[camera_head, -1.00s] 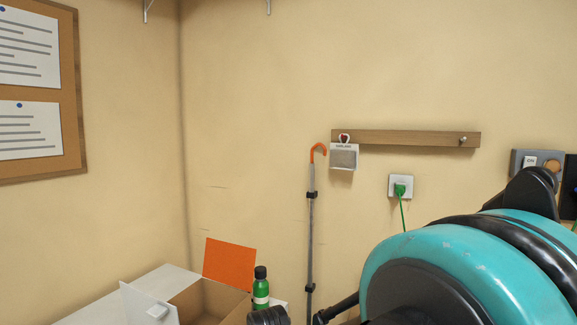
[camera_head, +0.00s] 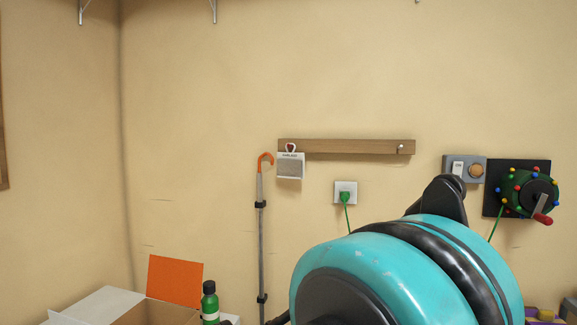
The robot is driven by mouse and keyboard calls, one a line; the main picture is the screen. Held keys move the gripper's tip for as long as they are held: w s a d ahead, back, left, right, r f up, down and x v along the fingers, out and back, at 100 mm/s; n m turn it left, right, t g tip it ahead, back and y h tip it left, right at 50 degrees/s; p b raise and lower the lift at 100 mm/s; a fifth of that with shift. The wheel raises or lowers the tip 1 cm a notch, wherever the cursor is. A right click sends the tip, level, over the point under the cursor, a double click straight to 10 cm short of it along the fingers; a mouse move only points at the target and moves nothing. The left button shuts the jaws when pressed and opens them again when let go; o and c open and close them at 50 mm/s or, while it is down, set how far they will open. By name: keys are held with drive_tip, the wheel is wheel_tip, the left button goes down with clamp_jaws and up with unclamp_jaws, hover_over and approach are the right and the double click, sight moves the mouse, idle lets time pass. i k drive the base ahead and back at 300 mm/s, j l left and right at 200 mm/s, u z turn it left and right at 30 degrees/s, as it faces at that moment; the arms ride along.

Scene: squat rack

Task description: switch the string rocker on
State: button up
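A grey box (camera_head: 477,160) is mounted on the wall at the right. On it is a small white rocker or label (camera_head: 458,168) with tiny dark marking, and a round brown-orange knob (camera_head: 476,171). Which way a rocker is tipped is too small to tell. Beside it is a dark panel (camera_head: 492,200) bearing a green reel (camera_head: 520,190) with coloured bulbs and a red-gripped crank (camera_head: 543,218). A green cord (camera_head: 348,217) hangs from a plug in a white socket (camera_head: 353,187). My gripper cannot be made out. My teal and black arm fills the lower middle.
A wooden rail (camera_head: 340,146) holds a small white hanging item (camera_head: 291,166). A cane with an orange handle (camera_head: 265,158) stands against the wall. An open box (camera_head: 160,315), an orange panel (camera_head: 175,280) and a green bottle (camera_head: 210,303) are at lower left.

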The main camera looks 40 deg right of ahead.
sight(457, 166)
drive_tip(key=z, duration=2.3)
